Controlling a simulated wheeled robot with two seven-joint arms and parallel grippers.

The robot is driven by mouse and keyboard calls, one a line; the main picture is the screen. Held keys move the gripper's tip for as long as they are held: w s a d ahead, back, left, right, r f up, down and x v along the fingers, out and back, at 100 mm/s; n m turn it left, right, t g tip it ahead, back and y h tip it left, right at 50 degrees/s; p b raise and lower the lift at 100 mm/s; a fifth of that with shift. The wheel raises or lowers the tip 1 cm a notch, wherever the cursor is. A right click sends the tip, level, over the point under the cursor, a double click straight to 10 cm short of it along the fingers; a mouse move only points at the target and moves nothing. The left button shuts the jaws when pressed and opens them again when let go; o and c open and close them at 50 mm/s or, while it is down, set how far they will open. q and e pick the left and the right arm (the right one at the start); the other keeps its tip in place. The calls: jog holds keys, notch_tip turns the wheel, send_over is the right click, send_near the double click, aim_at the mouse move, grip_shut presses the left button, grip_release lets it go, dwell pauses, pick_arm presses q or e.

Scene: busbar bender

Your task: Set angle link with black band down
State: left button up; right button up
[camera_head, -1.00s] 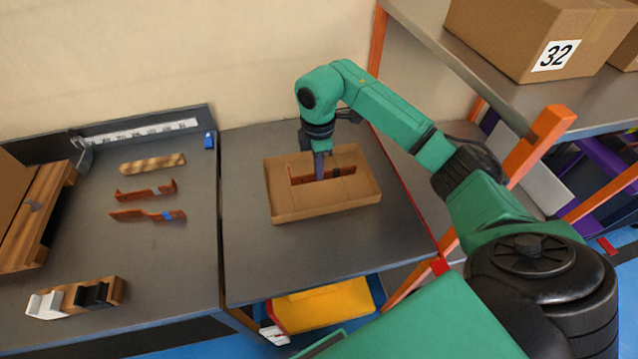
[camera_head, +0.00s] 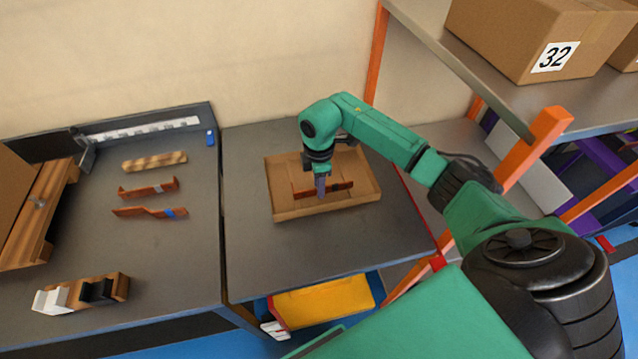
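The angle link with the black band (camera_head: 342,186) is a copper-coloured strip, seen inside the shallow cardboard tray (camera_head: 290,213). My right gripper (camera_head: 321,188) points down into the tray with its fingers at the middle of this link. It appears shut on the link, which moves along with it. I cannot tell whether the link touches the tray floor. The fingers hide a small part of the link. My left gripper is not in view.
Two other copper links, one with a grey band (camera_head: 158,188) and one with a blue band (camera_head: 168,213), lie on the left table near a wooden strip (camera_head: 154,161). A wooden block with white and black pieces (camera_head: 82,293) stands in front. An orange-posted shelf (camera_head: 535,150) stands at right.

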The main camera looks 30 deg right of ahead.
jog(key=shift+r, duration=0.25)
notch_tip(320, 180, up, 12)
jog(key=b, duration=0.2)
jog(key=shift+f, duration=0.15)
